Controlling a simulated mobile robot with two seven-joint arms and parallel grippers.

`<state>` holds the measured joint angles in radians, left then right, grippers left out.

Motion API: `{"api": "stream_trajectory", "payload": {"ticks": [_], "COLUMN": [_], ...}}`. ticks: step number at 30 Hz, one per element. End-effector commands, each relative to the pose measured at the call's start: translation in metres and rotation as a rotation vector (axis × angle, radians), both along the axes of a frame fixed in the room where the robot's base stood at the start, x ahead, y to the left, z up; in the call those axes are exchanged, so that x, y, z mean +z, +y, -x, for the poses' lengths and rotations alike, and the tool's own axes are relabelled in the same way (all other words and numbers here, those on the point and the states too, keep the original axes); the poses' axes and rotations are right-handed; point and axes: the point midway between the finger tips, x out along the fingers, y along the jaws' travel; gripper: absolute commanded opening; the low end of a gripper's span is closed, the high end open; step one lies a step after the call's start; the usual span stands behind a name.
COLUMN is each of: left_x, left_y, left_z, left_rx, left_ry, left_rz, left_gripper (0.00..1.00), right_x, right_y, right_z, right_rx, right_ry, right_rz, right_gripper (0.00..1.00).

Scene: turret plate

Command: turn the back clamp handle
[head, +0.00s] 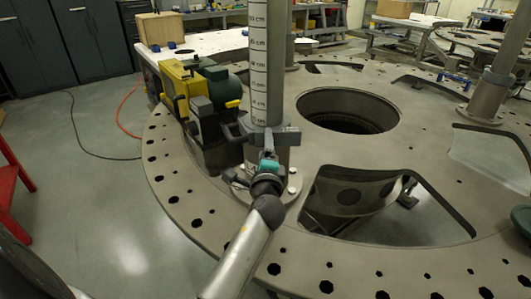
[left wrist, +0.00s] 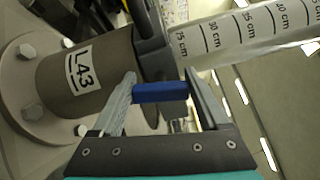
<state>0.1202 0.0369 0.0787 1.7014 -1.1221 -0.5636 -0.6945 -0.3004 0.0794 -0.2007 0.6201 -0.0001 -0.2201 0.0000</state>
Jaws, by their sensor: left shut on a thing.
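A grey pole with a centimetre scale (head: 258,60) stands on the turret plate (head: 200,203). A dark grey clamp (head: 278,136) sits around its lower part. My left gripper (head: 269,150) reaches up to the clamp from the front. In the left wrist view, my left gripper (left wrist: 162,92) has its two fingers on either side of a blue clamp handle (left wrist: 160,92), shut on it. The dark clamp body (left wrist: 152,30) is just beyond the handle. The handle is hidden behind the gripper in the head view. My right gripper is not in view.
A yellow and dark machine unit (head: 190,95) stands close left of the pole. The plate has a large round hole (head: 347,109) and several cut-outs. Another pole (head: 490,95) stands at the right.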

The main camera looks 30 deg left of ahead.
Motion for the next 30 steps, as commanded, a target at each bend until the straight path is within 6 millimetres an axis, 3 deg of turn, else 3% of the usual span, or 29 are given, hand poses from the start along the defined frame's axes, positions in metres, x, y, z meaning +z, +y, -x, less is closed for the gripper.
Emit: {"api": "stream_trajectory", "payload": {"ticks": [12, 29, 30], "left_x": [-0.003, -0.002, -0.002], "left_y": [0.000, 0.000, 0.000], "left_z": [0.000, 0.000, 0.000], "left_rx": [-0.001, 0.000, 0.000], "left_ry": [-0.106, -0.123, -0.123], "left_rz": [0.164, 0.192, 0.192], "left_gripper": [0.22, 0.22, 0.80], "right_x": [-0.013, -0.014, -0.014], "right_y": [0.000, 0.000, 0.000], "right_z": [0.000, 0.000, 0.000], "right_rx": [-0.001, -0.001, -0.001], "right_ry": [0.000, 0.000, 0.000], "right_rz": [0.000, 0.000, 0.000], "right_gripper": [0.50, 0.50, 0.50]}}
